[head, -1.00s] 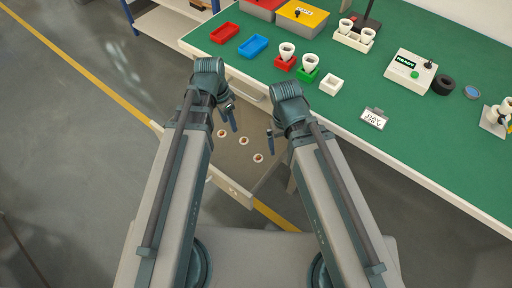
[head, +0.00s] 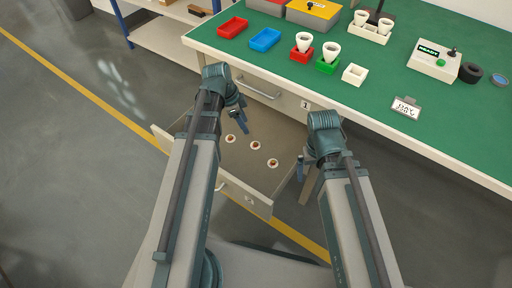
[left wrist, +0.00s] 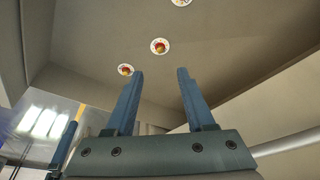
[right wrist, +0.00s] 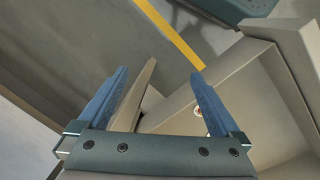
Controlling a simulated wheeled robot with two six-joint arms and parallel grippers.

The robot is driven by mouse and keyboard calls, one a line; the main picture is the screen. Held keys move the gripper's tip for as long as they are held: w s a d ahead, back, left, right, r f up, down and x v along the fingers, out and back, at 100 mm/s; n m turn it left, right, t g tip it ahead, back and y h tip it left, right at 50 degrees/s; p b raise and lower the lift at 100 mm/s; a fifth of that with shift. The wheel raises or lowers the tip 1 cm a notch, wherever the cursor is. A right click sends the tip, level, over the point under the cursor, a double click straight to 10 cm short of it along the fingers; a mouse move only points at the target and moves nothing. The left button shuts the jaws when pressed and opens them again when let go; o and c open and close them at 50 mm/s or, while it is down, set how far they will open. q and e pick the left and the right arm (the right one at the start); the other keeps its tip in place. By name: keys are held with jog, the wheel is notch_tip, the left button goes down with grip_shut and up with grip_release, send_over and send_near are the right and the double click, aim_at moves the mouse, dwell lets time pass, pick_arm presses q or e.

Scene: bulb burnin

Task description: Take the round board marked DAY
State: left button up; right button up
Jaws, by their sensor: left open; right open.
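Three small round white boards with reddish-brown centres lie apart in the open drawer: a far-left one (head: 230,138), a middle one (head: 255,145) and a near-right one (head: 273,163). Their markings are too small to read. My left gripper (head: 240,114) is open and empty above the drawer, near the far-left board. The left wrist view shows its open fingers (left wrist: 158,72), with the boards beyond the tips. My right gripper (head: 300,167) is open and empty at the drawer's right side. In the right wrist view, a board (right wrist: 198,111) is partly hidden behind a finger.
The drawer (head: 195,163) sticks out below the green bench (head: 300,88).

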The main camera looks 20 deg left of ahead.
pick_arm(q)
jog(key=b, duration=0.6)
send_over(255, 143)
jog(key=a, duration=0.2)
jog(key=f, duration=0.6)
jog(key=shift+s+d+f, duration=0.1)
jog(key=shift+s+f, duration=0.15)
jog(key=shift+s, duration=0.15)
jog(key=b+x, duration=0.4)
jog(key=x, duration=0.1)
jog(key=shift+f+b, duration=0.2)
jog(key=shift+b, duration=0.15)
jog(key=shift+r, duration=0.1)
grip_shut()
